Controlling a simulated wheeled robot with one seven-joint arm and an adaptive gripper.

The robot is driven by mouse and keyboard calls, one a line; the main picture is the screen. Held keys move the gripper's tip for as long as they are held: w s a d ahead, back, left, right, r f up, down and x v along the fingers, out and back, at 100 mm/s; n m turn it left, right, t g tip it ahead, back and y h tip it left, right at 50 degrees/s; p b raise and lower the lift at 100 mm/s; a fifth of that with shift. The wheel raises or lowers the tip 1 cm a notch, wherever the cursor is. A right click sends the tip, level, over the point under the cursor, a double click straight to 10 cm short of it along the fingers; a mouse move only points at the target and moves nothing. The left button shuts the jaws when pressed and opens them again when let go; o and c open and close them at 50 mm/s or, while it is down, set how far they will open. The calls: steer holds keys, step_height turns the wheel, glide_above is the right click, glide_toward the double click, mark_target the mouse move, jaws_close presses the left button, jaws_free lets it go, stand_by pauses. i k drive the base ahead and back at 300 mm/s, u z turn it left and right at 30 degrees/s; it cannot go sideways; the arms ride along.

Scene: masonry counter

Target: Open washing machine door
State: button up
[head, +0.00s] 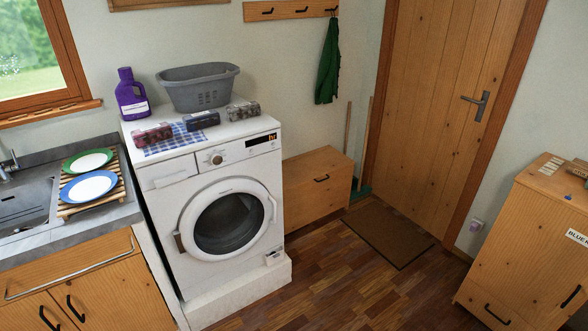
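A white washing machine (172,181) stands on a white plinth in the middle left of the head view. Its round door (229,222) has a white ring and dark glass and appears closed.
A grey basket (198,87), a purple bottle (131,95) and several packages stand on the machine. A sink counter (110,215) adjoins it at left, a low wooden cabinet (311,202) at right. The wooden floor (350,285) in front is clear. A cabinet (530,250) stands far right.

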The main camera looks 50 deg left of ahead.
mark_target(186, 239)
steer(key=u, duration=0.3)
steer(key=i, duration=0.85)
steer(key=u, duration=1.2)
steer(key=i, duration=0.5)
steer(key=u, duration=0.6)
